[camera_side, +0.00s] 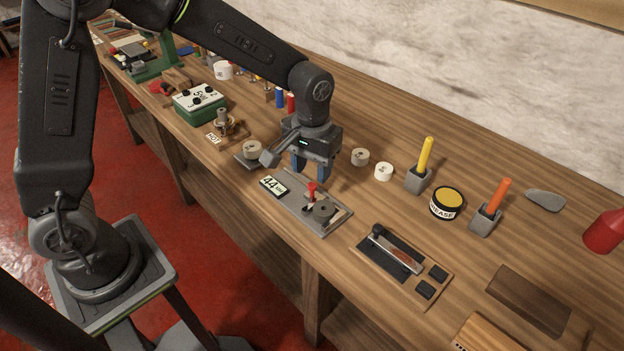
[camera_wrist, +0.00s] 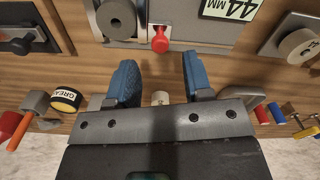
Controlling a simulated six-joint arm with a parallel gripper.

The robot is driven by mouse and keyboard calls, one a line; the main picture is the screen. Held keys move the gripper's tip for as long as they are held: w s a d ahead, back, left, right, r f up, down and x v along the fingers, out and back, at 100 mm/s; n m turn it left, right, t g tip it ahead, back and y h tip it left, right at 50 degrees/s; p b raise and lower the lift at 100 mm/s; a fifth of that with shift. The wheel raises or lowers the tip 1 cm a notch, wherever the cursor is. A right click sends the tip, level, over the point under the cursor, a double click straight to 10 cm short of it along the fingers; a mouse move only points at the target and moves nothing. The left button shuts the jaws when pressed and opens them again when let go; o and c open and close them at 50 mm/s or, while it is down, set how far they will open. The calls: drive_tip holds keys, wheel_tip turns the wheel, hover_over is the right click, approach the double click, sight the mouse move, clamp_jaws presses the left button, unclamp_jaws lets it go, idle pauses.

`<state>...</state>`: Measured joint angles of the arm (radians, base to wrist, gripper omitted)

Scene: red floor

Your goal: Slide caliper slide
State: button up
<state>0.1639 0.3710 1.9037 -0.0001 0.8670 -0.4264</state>
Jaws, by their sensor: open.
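The caliper fixture is a grey plate (camera_side: 334,222) on the wooden bench, with a red-knobbed slide (camera_side: 311,190), a round grey disc (camera_side: 324,211) and a "44 MM" label (camera_side: 273,186). The wrist view shows the red knob (camera_wrist: 160,40) at the top middle, with the grey disc (camera_wrist: 116,18) left of it and the label (camera_wrist: 231,8) to the right. My gripper (camera_side: 311,174) is above the bench just behind the plate. Its blue fingers in the wrist view (camera_wrist: 158,80) are apart and empty, and the knob lies beyond their tips.
A board with a metal bar (camera_side: 396,250) lies right of the fixture. A tape roll on a grey stand (camera_side: 252,150) is to the left. Two white rolls (camera_side: 372,165), a grease tin (camera_side: 446,203) and handled tools (camera_side: 420,170) stand behind and right.

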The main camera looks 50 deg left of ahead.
sight(312, 184)
drive_tip(key=shift+f, duration=1.95)
drive_tip(key=shift+c, duration=0.3)
clamp_jaws()
